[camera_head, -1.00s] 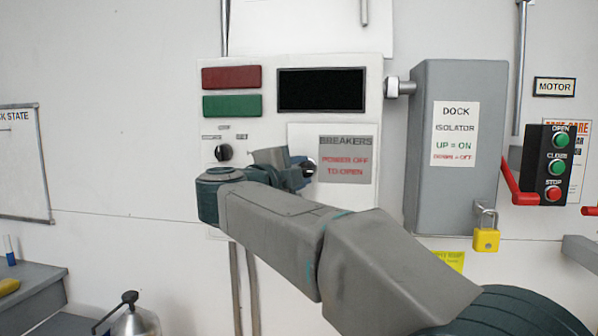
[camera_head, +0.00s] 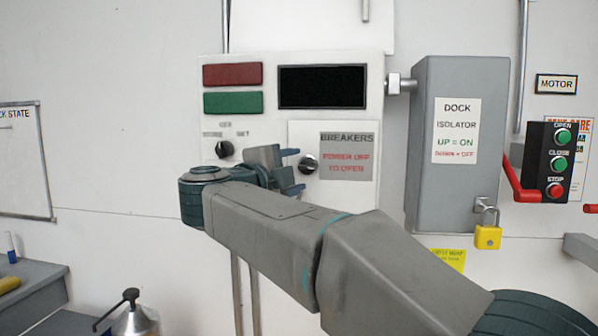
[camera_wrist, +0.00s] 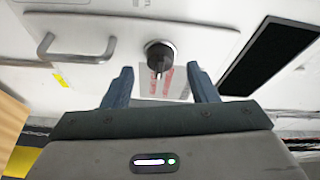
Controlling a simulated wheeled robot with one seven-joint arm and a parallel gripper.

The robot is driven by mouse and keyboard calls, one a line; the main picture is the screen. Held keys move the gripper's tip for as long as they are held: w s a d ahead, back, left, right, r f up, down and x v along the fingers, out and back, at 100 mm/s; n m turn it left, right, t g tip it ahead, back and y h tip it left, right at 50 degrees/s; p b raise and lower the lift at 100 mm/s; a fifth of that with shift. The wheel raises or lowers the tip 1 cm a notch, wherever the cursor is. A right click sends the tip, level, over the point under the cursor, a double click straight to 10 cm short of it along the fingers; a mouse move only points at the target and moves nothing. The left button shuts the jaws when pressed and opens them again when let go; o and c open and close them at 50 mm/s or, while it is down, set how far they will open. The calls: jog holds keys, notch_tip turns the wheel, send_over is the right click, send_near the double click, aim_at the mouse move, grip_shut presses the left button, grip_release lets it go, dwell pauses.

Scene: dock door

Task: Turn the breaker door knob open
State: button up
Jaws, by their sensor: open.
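The breaker door (camera_head: 345,190) is a white panel with a grey "BREAKERS / POWER OFF TO OPEN" label (camera_head: 348,156), and it looks closed. Its knob (camera_head: 308,164) is round and black, just left of the label. The knob also shows in the wrist view (camera_wrist: 160,55), ahead of the fingertips and between their lines. My gripper (camera_head: 293,170) is open and empty, just left of the knob in the head view. In the wrist view my gripper (camera_wrist: 162,78) has its two blue fingers apart, with a gap to the knob. My wrist hides the lower left of the panel.
A second black knob (camera_head: 224,149) sits left on the panel, under red (camera_head: 233,74) and green (camera_head: 233,103) blocks. The grey dock isolator box (camera_head: 425,185) with a yellow padlock (camera_head: 487,237) stands at right. A metal handle (camera_wrist: 75,58) shows in the wrist view.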

jog(key=b+v, duration=0.1)
jog(key=v, duration=1)
jog(key=shift+w, duration=0.1)
jog(key=w+r+n+t+y, duration=0.2)
jog(key=w+n+t+y, duration=0.35)
jog(key=n+y, duration=0.35)
jog(key=s+d+f+n+g+y+p, duration=0.1)
jog(key=s+d+f+n+g+y, duration=0.4)
jog(key=f, duration=0.6)
jog(key=d+f+n+g+p, duration=0.1)
jog(key=f+n+g, duration=0.3)
jog(key=f+n, duration=0.5)
jog(key=s+d+f+g+h, duration=0.4)
jog(key=s+d+f+g, duration=0.5)
jog(key=s+d+f, duration=0.5)
jog(key=s+f, duration=0.4)
jog(key=shift+s+d+m, duration=0.2)
jog(key=shift+d+m, duration=0.15)
jog(key=shift+m, duration=0.05)
